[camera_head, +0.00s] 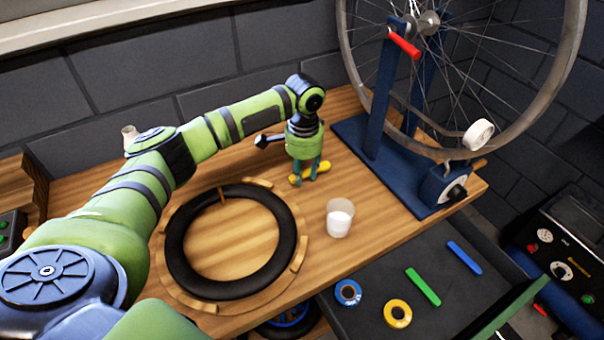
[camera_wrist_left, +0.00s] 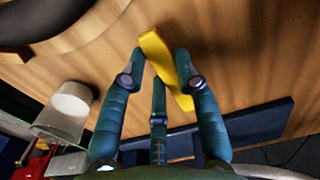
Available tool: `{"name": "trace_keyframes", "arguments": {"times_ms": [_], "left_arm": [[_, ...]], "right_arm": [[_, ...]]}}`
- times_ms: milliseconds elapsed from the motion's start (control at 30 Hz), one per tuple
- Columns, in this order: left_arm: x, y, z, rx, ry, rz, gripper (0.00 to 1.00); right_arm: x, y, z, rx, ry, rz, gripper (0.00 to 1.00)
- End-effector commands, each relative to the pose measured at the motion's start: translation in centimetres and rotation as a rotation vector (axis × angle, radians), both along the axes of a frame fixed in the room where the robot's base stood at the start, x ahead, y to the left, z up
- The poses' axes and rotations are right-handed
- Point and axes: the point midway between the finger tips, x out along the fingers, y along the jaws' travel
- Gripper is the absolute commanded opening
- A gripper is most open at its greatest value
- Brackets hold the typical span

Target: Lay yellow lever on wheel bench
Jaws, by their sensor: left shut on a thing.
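The yellow lever (camera_head: 325,166) is between the fingers of my left gripper (camera_head: 308,175), at or just above the wooden wheel bench (camera_head: 370,190). I cannot tell whether it touches the wood. In the left wrist view the lever (camera_wrist_left: 155,46) runs slantwise between the fingers of the left gripper (camera_wrist_left: 160,56), which is shut on it. One end sticks out past the fingers. Part of the lever is hidden behind the fingers. My right gripper is not in view.
A black tire (camera_head: 288,245) lies on a round wooden board left of the gripper. A cup of white stuff (camera_head: 340,218) stands in front. The blue wheel stand (camera_head: 400,175) is at right. Blue (camera_head: 464,258) and green (camera_head: 423,287) levers lie on a dark surface below.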

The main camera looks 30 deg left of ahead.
Motion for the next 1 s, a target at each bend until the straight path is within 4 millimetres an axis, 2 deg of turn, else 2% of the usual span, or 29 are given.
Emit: {"name": "trace_keyframes", "arguments": {"times_ms": [167,533,567,600,1000], "left_arm": [[0.0,0.0,-2.1,0.001,0.001,0.0,0.16],[0.0,0.0,-2.6,0.0,0.002,0.0,0.16],[0.0,0.0,-2.6,0.0,0.001,0.0,0.39],[0.0,0.0,-2.6,0.0,0.001,0.0,0.55],[0.0,0.0,-2.2,0.0,-0.001,0.0,0.55]], "right_arm": [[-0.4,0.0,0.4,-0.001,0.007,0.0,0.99],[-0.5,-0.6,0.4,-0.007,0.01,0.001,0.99],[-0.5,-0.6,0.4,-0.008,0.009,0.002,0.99],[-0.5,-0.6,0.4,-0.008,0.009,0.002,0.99],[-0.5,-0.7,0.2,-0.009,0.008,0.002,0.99]]}}
